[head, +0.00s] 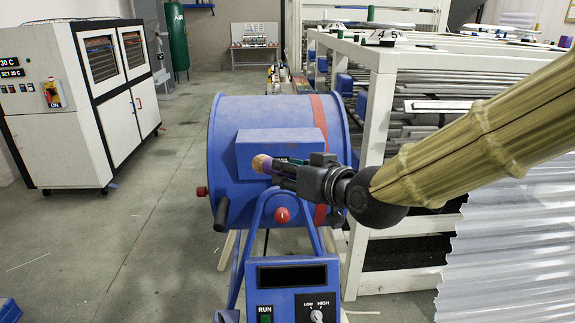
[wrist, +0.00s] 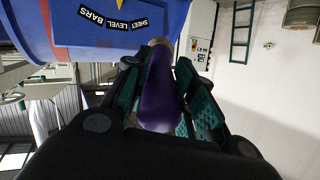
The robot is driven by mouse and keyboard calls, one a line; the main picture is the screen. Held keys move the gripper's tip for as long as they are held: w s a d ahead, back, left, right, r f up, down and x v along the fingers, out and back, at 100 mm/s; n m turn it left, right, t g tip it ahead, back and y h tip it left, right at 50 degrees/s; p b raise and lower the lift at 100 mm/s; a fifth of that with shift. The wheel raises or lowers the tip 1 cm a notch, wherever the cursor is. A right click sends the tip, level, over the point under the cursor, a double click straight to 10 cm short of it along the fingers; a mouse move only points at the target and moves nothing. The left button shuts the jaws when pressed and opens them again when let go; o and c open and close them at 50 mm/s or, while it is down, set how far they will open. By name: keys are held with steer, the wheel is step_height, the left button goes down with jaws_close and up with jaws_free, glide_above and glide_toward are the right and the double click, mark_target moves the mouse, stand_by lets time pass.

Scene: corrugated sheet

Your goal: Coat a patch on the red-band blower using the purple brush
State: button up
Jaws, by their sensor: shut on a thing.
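The red-band blower (head: 230,118) is a big blue drum with a red band (head: 322,120) near its right end. It stands in the middle of the head view. My gripper (head: 285,172) is in front of the drum's box-like front panel and is shut on the purple brush (head: 268,164). The brush's tan tip points left in the head view. In the wrist view the purple handle (wrist: 160,95) lies between the fingers, with the blue blower (wrist: 105,40) beyond it. Whether the tip touches the blower cannot be told.
A control box (head: 291,285) with a RUN button and a LOW/HIGH knob is below the drum. A white cabinet (head: 50,110) stands at left, a white rack (head: 376,130) at right, and corrugated sheets (head: 510,250) at lower right.

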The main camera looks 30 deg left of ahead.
stand_by(0.4)
steer(key=w+a, duration=0.4)
steer(key=w, duration=0.2)
steer(key=shift+w, duration=0.4)
steer(key=shift+w+a+p, duration=0.3)
steer(key=shift+w+a, duration=0.05)
steer(key=shift+w, duration=0.1)
stand_by(1.0)
steer(key=shift+d, duration=0.1)
steer(key=w+d+p, duration=0.1)
steer(key=w+d, duration=0.4)
steer(key=d, duration=0.4)
steer(key=shift+w, duration=0.3)
stand_by(0.9)
steer(key=shift+a, duration=0.1)
